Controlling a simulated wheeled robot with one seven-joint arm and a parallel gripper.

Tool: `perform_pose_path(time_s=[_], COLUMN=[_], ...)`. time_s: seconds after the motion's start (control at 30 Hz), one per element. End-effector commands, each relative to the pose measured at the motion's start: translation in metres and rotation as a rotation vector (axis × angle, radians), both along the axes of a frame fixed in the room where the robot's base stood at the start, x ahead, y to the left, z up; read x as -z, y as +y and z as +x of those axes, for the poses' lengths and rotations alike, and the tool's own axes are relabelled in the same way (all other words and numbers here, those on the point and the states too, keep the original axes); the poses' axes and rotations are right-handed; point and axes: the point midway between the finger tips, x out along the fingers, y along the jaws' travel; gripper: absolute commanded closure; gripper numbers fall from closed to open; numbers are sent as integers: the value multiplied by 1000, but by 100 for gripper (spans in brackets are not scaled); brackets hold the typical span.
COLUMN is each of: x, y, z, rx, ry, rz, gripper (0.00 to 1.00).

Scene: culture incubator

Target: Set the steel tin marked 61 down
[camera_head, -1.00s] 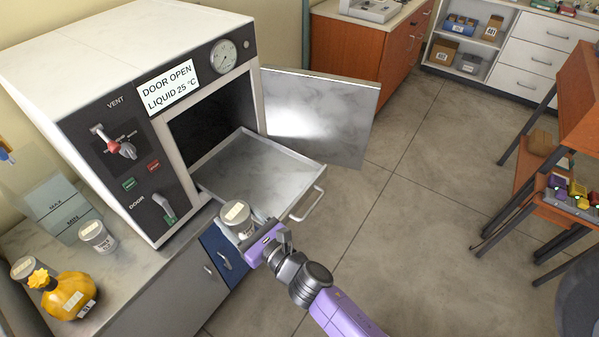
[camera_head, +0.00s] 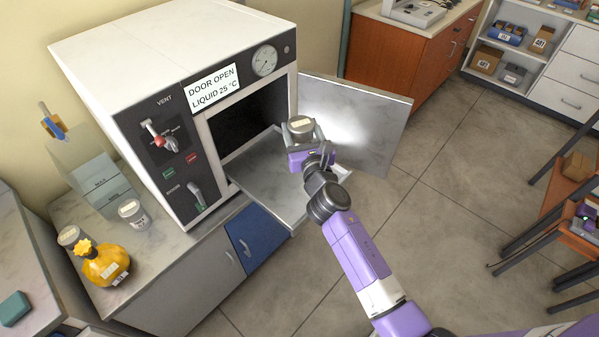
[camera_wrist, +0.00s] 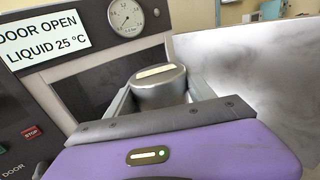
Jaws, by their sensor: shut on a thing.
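A steel tin (camera_head: 300,127) with a pale label on its lid is held upright between the fingers of my gripper (camera_head: 301,140). The wrist view also shows the tin (camera_wrist: 159,86) between the fingers; its number cannot be read. My gripper is shut on it, above the pulled-out metal shelf (camera_head: 262,180) and in front of the incubator's (camera_head: 190,100) opening. The tin looks raised clear of the shelf. My gripper and arm hide the right part of the shelf.
The incubator door (camera_head: 358,125) stands open on the right; its display (camera_head: 212,86) reads DOOR OPEN, LIQUID 25 °C. The shelf's visible left part is bare.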

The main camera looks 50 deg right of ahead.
Motion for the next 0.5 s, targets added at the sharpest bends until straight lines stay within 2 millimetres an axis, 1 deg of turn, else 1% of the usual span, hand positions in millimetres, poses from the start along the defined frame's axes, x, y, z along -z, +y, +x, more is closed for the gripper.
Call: perform_pose_path(time_s=[0.03, 0.1, 0.5], x=[18, 33, 107], y=[1, 0, 0], z=[0, 0, 0], rx=[-2, -1, -1], ry=[0, 0, -1], rz=[-2, -1, -2], gripper=[93, 93, 93])
